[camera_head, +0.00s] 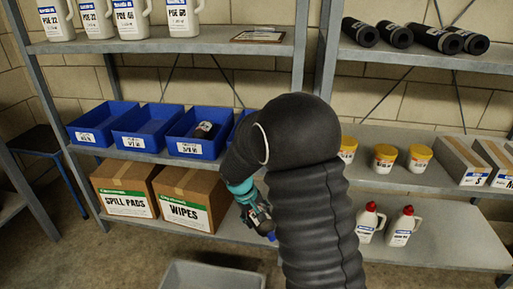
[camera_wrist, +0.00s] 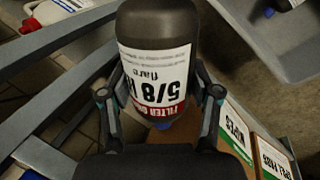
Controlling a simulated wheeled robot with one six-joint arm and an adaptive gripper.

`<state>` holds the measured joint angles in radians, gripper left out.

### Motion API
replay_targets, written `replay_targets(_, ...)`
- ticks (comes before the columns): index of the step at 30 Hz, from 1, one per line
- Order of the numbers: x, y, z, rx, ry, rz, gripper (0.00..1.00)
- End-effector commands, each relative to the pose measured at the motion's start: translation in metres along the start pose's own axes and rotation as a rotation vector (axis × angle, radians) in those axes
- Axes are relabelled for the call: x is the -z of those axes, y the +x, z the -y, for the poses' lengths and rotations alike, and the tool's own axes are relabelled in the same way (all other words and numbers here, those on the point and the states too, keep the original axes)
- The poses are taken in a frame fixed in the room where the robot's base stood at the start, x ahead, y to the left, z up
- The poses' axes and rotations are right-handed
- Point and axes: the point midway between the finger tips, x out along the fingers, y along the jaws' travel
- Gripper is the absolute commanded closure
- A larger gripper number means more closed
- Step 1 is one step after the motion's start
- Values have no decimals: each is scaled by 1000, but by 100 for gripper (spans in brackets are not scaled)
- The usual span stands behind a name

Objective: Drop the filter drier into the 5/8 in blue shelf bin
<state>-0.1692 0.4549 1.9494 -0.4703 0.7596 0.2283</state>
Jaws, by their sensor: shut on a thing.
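My gripper (camera_wrist: 160,100) is shut on the filter drier (camera_wrist: 155,40), a dark cylinder with a white and red label reading 5/8. In the head view my gripper (camera_head: 258,215) is low, in front of the shelves and right of the WIPES box, largely hidden by my arm. Blue bins stand in a row on the middle shelf: a left one (camera_head: 88,118), a middle one (camera_head: 133,122) and a third (camera_head: 180,130) holding a dark cylinder. A further blue bin (camera_head: 236,124) is mostly hidden by my arm. The bin labels are too small to read surely.
Cardboard boxes, SPILL PADS (camera_head: 122,180) and WIPES (camera_head: 180,190), stand below the bins. Yellow-lidded tubs (camera_head: 385,157) and white bottles (camera_head: 400,228) are at right. A grey tub (camera_head: 210,274) is on the floor. A grey shelf post (camera_head: 299,50) rises behind my arm.

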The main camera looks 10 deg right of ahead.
Motion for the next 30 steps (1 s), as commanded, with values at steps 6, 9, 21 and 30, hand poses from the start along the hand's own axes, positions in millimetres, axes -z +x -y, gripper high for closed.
replay_targets(6,21,-69,-9,1,-218,-76,92)
replay_targets(9,25,-102,-13,3,-322,-108,92)
replay_targets(21,11,-223,-21,3,-726,-245,92)
replay_targets(30,7,-253,-26,-1,-842,-283,92)
